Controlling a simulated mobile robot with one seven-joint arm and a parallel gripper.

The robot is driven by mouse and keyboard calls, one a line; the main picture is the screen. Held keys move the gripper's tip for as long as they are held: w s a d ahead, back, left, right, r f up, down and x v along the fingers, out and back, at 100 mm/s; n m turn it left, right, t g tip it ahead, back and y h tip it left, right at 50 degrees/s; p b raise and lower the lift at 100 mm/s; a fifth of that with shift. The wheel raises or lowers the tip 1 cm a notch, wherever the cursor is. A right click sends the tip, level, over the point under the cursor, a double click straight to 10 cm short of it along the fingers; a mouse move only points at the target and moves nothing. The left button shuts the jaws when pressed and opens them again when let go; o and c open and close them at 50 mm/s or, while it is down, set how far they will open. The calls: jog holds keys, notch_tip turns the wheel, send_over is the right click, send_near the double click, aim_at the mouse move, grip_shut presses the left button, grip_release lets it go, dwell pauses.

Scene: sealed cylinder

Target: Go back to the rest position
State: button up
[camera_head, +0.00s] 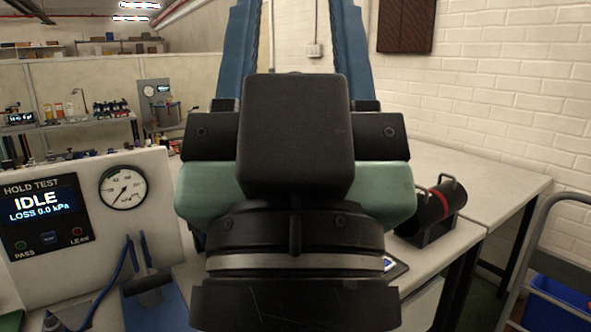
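My gripper (296,38) fills the middle of the view, seen from behind. Its two blue fingers point up and away from me and stand wide apart. My gripper and wrist hide the middle of the bench.
A hold test panel (85,220) reading IDLE, LOSS 0.0 kPa, with a gauge (123,187), stands at left. A blue thing with a grey top (150,290) is before it. The white bench (500,188) is bare at right. A metal-railed cart with a blue bin (560,300) stands lower right.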

notch_tip(320, 180, up, 18)
jog(key=p, duration=1.6)
jog(key=shift+r, duration=0.25)
